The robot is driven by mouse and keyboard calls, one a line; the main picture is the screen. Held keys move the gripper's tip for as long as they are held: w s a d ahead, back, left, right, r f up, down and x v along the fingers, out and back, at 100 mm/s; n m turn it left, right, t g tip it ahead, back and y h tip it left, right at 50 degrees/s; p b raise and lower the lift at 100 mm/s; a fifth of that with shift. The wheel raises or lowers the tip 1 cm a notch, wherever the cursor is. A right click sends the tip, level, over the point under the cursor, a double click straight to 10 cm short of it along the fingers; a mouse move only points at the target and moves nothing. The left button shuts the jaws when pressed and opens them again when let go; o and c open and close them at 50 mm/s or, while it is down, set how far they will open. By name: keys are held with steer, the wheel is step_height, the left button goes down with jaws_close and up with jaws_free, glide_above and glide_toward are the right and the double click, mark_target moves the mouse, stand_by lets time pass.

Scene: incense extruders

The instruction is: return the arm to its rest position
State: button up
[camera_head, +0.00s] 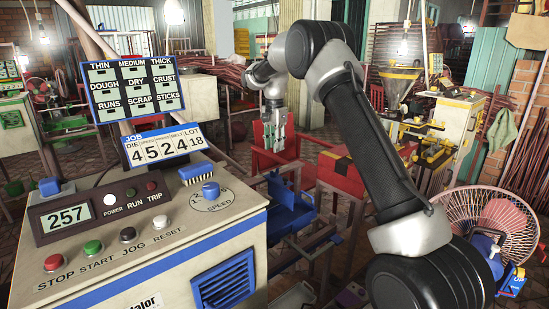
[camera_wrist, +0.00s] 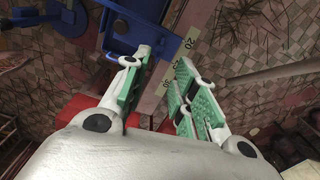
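My arm reaches from the lower right of the head view up and across to the centre. My gripper (camera_head: 273,140) hangs there pointing down, in front of a red box (camera_head: 288,132). In the wrist view my gripper (camera_wrist: 164,72) has its two green-padded fingers apart, with nothing held between them. Part of a strip with numbers (camera_wrist: 180,65) shows below and between the fingers.
A control console (camera_head: 150,240) with buttons and a 257 display fills the left front. A blue machine part (camera_head: 290,208) stands below my gripper. Tiled floor shows between.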

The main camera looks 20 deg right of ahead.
steer(key=shift+r, duration=0.8)
steer(key=shift+n, duration=0.3)
